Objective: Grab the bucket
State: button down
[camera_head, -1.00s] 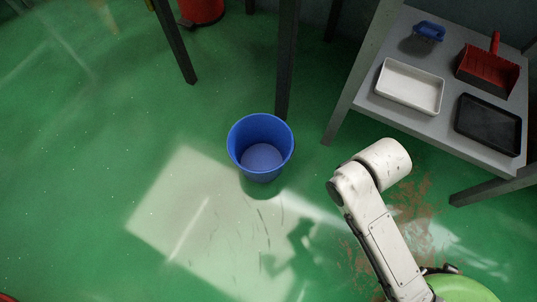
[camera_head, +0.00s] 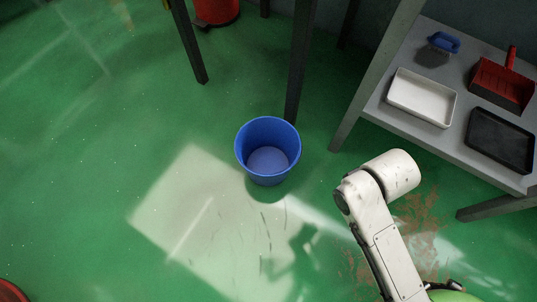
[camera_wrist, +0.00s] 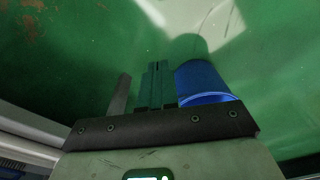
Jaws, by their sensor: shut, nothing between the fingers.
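A blue bucket (camera_head: 267,151) stands upright and open on the green floor, near a dark table leg, and looks empty in the head view. In the wrist view the bucket (camera_wrist: 204,82) shows to the right of the fingers of my gripper (camera_wrist: 158,66). The two teal fingers are together with nothing between them, and they are apart from the bucket. In the head view my white arm is at the lower right, and the gripper itself is hidden there.
A grey shelf (camera_head: 391,121) at the right carries a white tray (camera_head: 421,97), a black tray (camera_head: 500,140), a red dustpan (camera_head: 502,86) and a blue brush (camera_head: 444,42). A red container (camera_head: 216,11) stands at the back. The floor left of the bucket is clear.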

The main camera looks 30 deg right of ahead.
jog(key=c, duration=1.8)
grip_release()
jog(key=shift+o, duration=0.6)
jog(key=shift+w, duration=0.15)
jog(key=o, duration=0.4)
jog(key=w+m+p, duration=0.2)
jog(key=w+p, duration=0.1)
jog(key=w+a+m+p, duration=0.1)
jog(key=w+m+p, duration=0.2)
jog(key=w+a+f+m+p, duration=0.1)
jog(key=w+m+p, duration=0.2)
jog(key=w, duration=0.1)
jog(key=m+p, duration=0.6)
jog(key=m, duration=0.2)
send_near(286, 168)
jog(key=f+b, duration=0.1)
jog(key=f, duration=0.1)
jog(key=f+b, duration=0.1)
jog(key=f, duration=0.1)
jog(key=w+f+b, duration=0.1)
jog(key=f, duration=0.1)
jog(key=shift+d, duration=0.35)
jog(key=shift+w+a+f+b, duration=0.1)
jog(key=shift+f+b, duration=0.95)
jog(key=shift+f, duration=0.15)
jog(key=shift+a+f+b, duration=0.1)
jog(key=shift+f+b, duration=0.9)
jog(key=shift+f, duration=0.25)
